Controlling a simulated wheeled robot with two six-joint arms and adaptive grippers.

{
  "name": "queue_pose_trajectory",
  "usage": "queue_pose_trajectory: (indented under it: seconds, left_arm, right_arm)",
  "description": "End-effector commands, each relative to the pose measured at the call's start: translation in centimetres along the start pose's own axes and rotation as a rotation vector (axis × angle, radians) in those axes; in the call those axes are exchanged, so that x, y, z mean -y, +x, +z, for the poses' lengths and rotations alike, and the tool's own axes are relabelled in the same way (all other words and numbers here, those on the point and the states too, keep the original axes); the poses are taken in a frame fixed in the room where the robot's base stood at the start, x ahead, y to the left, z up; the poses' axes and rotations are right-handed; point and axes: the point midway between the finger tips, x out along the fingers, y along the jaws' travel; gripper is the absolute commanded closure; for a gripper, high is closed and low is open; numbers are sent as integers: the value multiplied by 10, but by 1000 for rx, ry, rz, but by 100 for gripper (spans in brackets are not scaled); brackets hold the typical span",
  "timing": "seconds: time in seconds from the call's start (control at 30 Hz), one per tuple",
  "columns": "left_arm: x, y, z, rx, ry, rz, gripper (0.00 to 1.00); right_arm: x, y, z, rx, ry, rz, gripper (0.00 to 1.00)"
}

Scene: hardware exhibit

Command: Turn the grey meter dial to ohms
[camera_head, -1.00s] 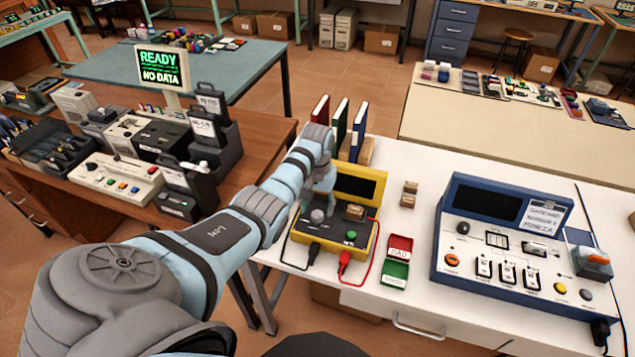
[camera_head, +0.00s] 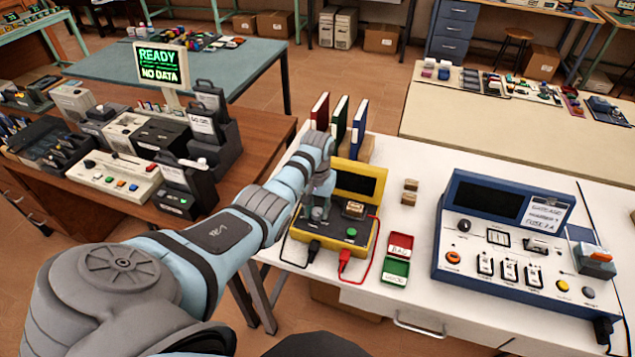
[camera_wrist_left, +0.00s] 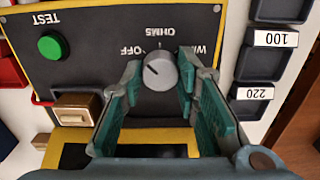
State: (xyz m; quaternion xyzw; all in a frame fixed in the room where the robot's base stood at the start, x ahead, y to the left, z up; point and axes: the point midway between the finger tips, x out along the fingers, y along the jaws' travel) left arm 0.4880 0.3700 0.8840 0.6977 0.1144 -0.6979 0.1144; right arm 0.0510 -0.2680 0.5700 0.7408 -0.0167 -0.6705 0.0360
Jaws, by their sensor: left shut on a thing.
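The meter is a yellow case with a dark panel (camera_head: 334,232) and a dark screen in its lid, on the white bench. Its round grey dial (camera_wrist_left: 160,71) shows in the left wrist view between the teal fingers. The dial's dark mark points up and left, towards the OFF label; OHMS is printed above the dial, upside down in this view. My left gripper (camera_head: 319,211) is down at the panel and shut on the dial; it also shows in the wrist view (camera_wrist_left: 162,72). In the head view the gripper largely hides the dial. My right gripper is not in view.
A green TEST button (camera_wrist_left: 51,46) and a wooden block (camera_wrist_left: 75,108) are on the panel. Black and red leads run from the meter's front. Red and green trays (camera_head: 397,258) and a blue instrument (camera_head: 505,240) stand right. Binders (camera_head: 340,125) stand behind.

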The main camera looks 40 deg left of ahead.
Motion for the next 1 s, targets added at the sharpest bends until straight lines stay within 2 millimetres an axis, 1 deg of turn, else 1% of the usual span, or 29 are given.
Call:
queue_pose_trajectory:
  seconds: [0.27, 0.6, 0.8, 1.0]
  left_arm:
    - [1, -1, 0, 0, 98, -1, 99]
    - [1, -2, 0, 1, 365, -1, 99]
    - [0, -2, -1, 0, 530, -1, 99]
    - [0, -1, -1, -1, 660, -1, 99]
  right_arm:
    - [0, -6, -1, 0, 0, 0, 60]
    - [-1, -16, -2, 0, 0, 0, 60]
    - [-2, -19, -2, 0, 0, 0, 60]
    - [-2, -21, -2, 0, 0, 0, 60]
